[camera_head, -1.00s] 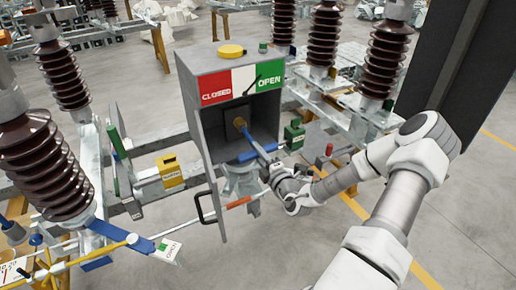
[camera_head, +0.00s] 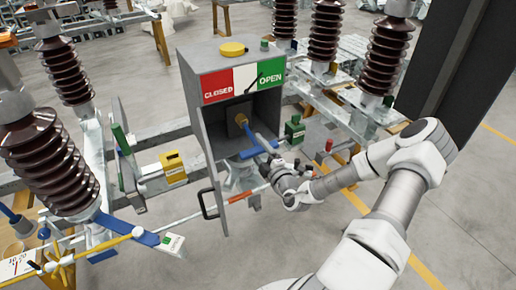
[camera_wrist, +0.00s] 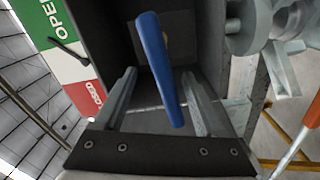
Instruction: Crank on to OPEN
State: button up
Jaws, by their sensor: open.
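The crank has a yellow hub (camera_head: 241,118) inside the open grey box (camera_head: 205,150). Its blue handle (camera_wrist: 160,68) sticks out of the box toward the wrist camera. The sign above has a red CLOSED field (camera_head: 217,88), a white middle and a green OPEN field (camera_head: 270,76). A black pointer (camera_head: 252,80) lies at the white-green border, tilted toward OPEN. My gripper (camera_head: 283,170) is just outside the box front, at lower right. In the wrist view its two fingers are apart, with the blue handle between them and gaps showing on both sides.
The box door (camera_head: 217,200) hangs open at the left, with a black handle. A yellow box (camera_head: 173,168) stands left and a green one (camera_head: 294,130) right. Brown insulators (camera_head: 45,155) stand on both sides. A dark column (camera_head: 450,60) is at right.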

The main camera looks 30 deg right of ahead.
dwell(0.3)
jog(key=o, duration=0.4)
jog(key=shift+o, duration=0.2)
jog(key=s+b, duration=0.2)
jog(key=s, duration=1.5)
jog(key=shift+s+f, duration=0.2)
jog(key=shift+s, duration=0.05)
